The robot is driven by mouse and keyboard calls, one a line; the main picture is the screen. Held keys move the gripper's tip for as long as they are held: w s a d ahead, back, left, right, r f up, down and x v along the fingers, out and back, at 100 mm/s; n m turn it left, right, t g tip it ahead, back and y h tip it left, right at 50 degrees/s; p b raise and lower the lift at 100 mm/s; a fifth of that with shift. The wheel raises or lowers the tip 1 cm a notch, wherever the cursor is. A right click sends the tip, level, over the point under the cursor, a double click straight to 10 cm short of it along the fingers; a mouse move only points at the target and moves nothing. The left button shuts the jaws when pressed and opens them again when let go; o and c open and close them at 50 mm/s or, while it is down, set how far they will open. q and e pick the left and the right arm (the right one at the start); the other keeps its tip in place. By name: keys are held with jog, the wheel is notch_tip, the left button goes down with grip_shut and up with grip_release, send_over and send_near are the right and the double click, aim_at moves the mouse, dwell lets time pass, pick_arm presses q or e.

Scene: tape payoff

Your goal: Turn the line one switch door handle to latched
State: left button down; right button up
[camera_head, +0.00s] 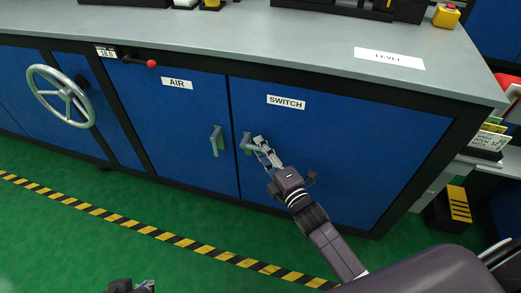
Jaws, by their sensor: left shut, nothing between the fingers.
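The switch door (340,150) is a blue cabinet door with a white SWITCH label (286,102). Its grey handle (246,144) is at the door's left edge and stands roughly upright. My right gripper (262,147) has its fingertips at the handle, just to its right. The fingers partly overlap the handle, and I cannot tell whether they close on it. My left gripper (142,287) shows only at the bottom edge, far from the handle, shut and empty; most of it is cut off.
The AIR door (165,120) to the left has its own grey handle (217,140). A handwheel (61,96) and a red-knobbed lever (140,62) are further left. The grey worktop (250,40) overhangs the doors. The green floor in front is clear, with a striped line (150,230).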

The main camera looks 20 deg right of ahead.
jog(key=shift+w, duration=0.2)
pick_arm(q)
jog(key=shift+w+d+r, duration=0.1)
jog(key=shift+w, duration=0.2)
pick_arm(e)
grip_shut()
pick_arm(q)
jog(key=shift+w, duration=0.1)
pick_arm(e)
jog(key=shift+f, duration=0.1)
